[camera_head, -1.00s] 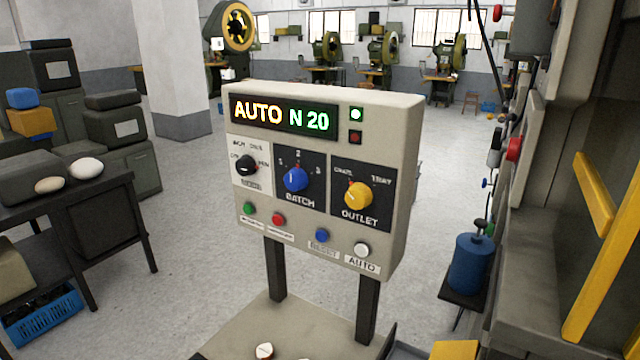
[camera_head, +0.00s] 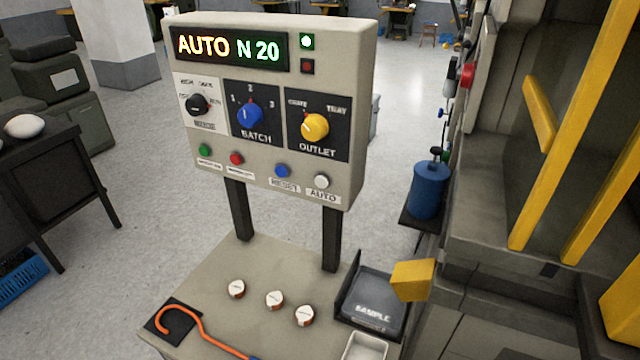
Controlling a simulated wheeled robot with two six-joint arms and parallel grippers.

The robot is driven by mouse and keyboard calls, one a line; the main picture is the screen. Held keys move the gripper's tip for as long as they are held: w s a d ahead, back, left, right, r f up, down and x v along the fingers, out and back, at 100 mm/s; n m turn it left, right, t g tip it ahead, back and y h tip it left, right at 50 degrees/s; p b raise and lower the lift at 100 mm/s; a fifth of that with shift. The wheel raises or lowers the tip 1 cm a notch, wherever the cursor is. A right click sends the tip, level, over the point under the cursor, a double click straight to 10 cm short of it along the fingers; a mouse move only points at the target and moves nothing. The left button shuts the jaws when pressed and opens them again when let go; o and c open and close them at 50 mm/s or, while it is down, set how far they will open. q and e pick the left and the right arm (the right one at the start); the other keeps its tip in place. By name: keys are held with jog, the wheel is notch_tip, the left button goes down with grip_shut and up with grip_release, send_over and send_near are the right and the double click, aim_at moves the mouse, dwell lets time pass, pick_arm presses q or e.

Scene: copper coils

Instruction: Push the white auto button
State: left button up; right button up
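The white auto button (camera_head: 322,181) is at the lower right of the control panel (camera_head: 350,100), above a label reading AUTO. The blue reset button (camera_head: 282,171) is to its left, with the red (camera_head: 236,158) and green (camera_head: 204,150) buttons further left. The display (camera_head: 230,48) reads AUTO N 20, and a green lamp (camera_head: 307,41) beside it is lit. Nothing touches the panel. Neither of my grippers shows in the head view.
The panel stands on two dark posts above a beige table (camera_head: 215,270). On it are several small copper coils (camera_head: 274,299), an orange hook (camera_head: 187,318), a dark SAMPLE tray (camera_head: 376,296) and a white tray (camera_head: 365,347). A yellow-barred machine (camera_head: 560,130) stands close on the right.

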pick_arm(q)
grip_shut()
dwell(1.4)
